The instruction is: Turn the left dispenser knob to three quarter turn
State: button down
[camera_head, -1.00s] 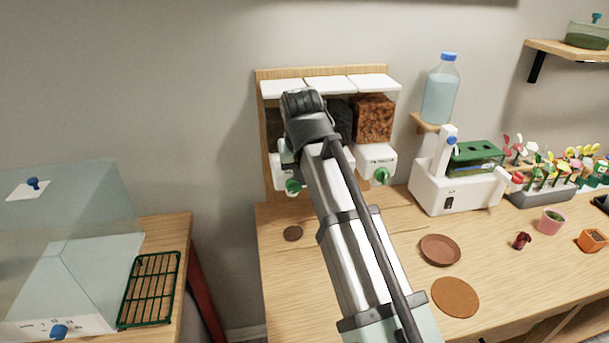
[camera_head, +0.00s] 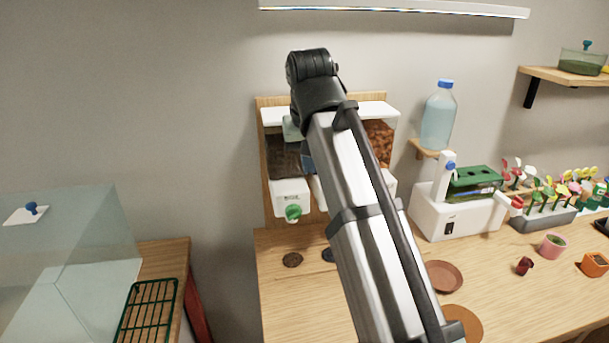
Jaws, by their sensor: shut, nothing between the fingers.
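The left dispenser (camera_head: 285,160) has a clear bin with dark brown contents above a white base, on a wooden wall board. Its green knob (camera_head: 293,212) is on the front of the base and in plain view; its exact turn angle is too small to read. My arm crosses the picture in front of the middle dispenser, with its dark wrist joint above the board. My gripper's fingers are hidden behind the arm, so I cannot see whether they are near the knob. The right dispenser (camera_head: 379,140), with orange-brown contents, is partly covered by the arm.
A dark round piece (camera_head: 292,260) lies on the wooden table (camera_head: 285,310) below the left dispenser. A water bottle (camera_head: 437,115) and a white machine (camera_head: 450,215) stand to the right. A glass case (camera_head: 75,250) and green rack (camera_head: 150,310) are at left.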

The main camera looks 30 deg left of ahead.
jog(key=s+a+n, duration=0.2)
jog(key=s+a, duration=0.4)
jog(key=s, duration=0.2)
jog(key=m+t+h, duration=0.1)
jog(key=m+t, duration=0.1)
send_over(298, 209)
jog(key=s, duration=0.3)
jog(key=f, duration=0.9)
jog(key=shift+w+a+f, duration=0.2)
jog(key=shift+a+f, duration=0.1)
jog(key=shift+a, duration=0.1)
jog(key=shift+w+d+f, duration=0.4)
jog(key=shift+w+f, duration=0.1)
jog(key=shift+f, duration=0.3)
jog(key=shift+w+d, duration=0.1)
